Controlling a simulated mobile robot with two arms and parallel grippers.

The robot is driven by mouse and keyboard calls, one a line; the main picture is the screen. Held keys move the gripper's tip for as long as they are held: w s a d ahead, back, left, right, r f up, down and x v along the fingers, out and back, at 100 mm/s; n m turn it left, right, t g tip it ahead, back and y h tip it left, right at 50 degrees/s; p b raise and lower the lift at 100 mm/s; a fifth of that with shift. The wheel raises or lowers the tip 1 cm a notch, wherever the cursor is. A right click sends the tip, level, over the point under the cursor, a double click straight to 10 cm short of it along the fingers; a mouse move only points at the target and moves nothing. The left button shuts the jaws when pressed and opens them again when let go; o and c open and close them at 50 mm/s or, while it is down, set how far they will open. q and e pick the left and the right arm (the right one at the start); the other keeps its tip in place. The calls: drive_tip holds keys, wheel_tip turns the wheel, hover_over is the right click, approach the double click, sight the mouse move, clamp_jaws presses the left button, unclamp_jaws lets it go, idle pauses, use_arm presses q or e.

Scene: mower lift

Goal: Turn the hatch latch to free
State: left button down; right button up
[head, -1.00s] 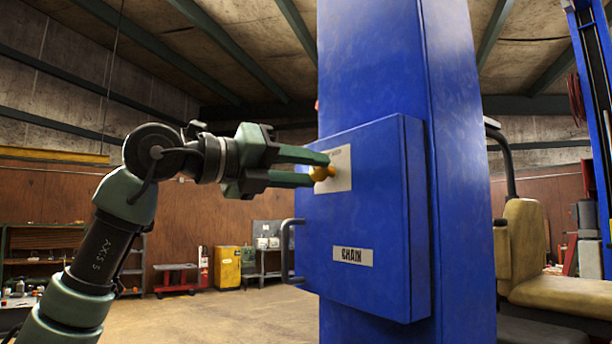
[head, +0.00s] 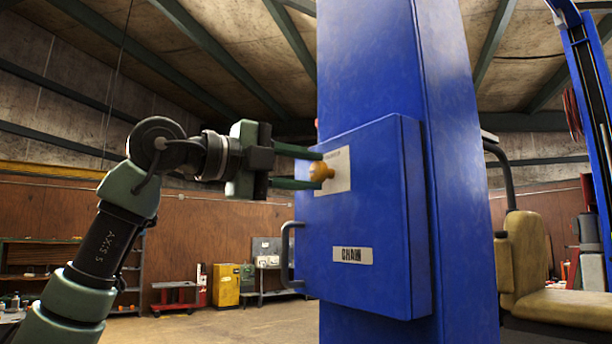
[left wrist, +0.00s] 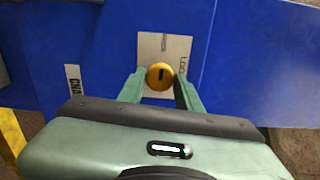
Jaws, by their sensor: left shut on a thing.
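The hatch latch is a round orange-yellow knob (head: 320,172) on a pale label plate (head: 338,165), on the front of a blue hatch box (head: 360,210). In the left wrist view the knob (left wrist: 160,77) has a dark mark on its face and sits between my two green fingers. My left gripper (head: 316,170) comes in from the left and is shut on the knob. Part of the plate's lettering shows in the wrist view, but most is hidden or too small to read. My right gripper is not in view.
A dark handle (head: 288,255) sticks out from the hatch's left edge, below my gripper. A "CHAIN" label (head: 352,255) is lower on the hatch. The blue column (head: 400,60) stands behind it. A tan seat (head: 530,265) is at the right. Open floor lies at the left.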

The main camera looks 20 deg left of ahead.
use_arm(q)
drive_tip(key=shift+r+n, duration=0.1)
drive_tip(key=shift+n, duration=0.5)
drive_tip(key=c, duration=1)
unclamp_jaws()
drive_tip(key=shift+o, duration=0.2)
drive_tip(key=shift+s+a+b, duration=0.2)
drive_tip(key=shift+b, duration=0.1)
drive_tip(key=b+v, duration=0.2)
drive_tip(key=v, duration=0.5)
drive_tip(key=shift+a, duration=0.1)
